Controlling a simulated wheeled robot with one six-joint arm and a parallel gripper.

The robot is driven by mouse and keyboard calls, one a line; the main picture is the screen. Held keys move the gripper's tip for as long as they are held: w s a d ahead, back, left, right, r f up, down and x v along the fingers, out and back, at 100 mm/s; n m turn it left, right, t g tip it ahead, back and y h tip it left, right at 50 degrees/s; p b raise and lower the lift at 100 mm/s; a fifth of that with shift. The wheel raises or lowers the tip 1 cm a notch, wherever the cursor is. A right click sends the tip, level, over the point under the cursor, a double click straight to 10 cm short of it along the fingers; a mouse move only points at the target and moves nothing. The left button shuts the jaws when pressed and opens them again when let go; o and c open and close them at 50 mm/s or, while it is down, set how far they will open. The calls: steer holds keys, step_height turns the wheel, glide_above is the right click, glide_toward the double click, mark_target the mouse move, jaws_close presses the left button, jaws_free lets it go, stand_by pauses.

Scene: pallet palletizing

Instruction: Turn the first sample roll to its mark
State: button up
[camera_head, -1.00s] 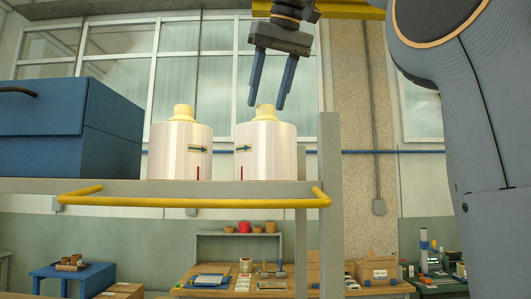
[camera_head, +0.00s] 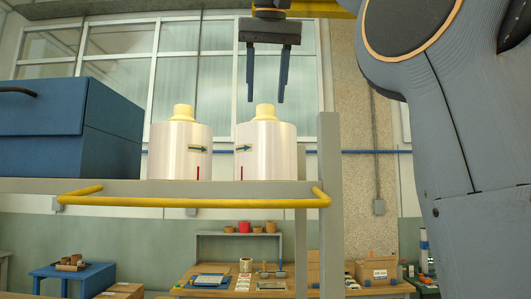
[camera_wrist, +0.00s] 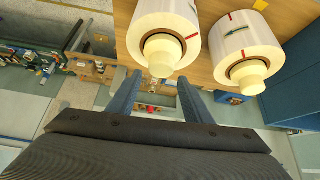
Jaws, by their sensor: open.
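Two white sample rolls with cream cores stand upright side by side on the shelf; which one is first I cannot tell. The left roll (camera_head: 178,160) and the right roll (camera_head: 262,160) each carry a dark arrow on a yellow patch, with a short red line low on the front. The wrist view shows the right roll (camera_wrist: 150,18) at its left and the left roll (camera_wrist: 228,45) at its right, with red lines on their end faces. My gripper (camera_head: 266,98) is open, pointing down above the right roll. Its fingertips flank the core top; contact is not visible.
A blue box (camera_head: 110,120) stands left of the rolls on the grey shelf (camera_head: 30,185). A yellow rail (camera_head: 190,201) runs along the shelf front, and a grey post (camera_head: 329,200) rises at its right end. A workbench is behind and below.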

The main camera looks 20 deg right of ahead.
steer(key=shift+f, duration=0.1)
steer(key=shift+f+b, duration=1.15)
steer(key=c, duration=0.7)
steer(key=shift+d, duration=0.1)
steer(key=shift+c, duration=0.2)
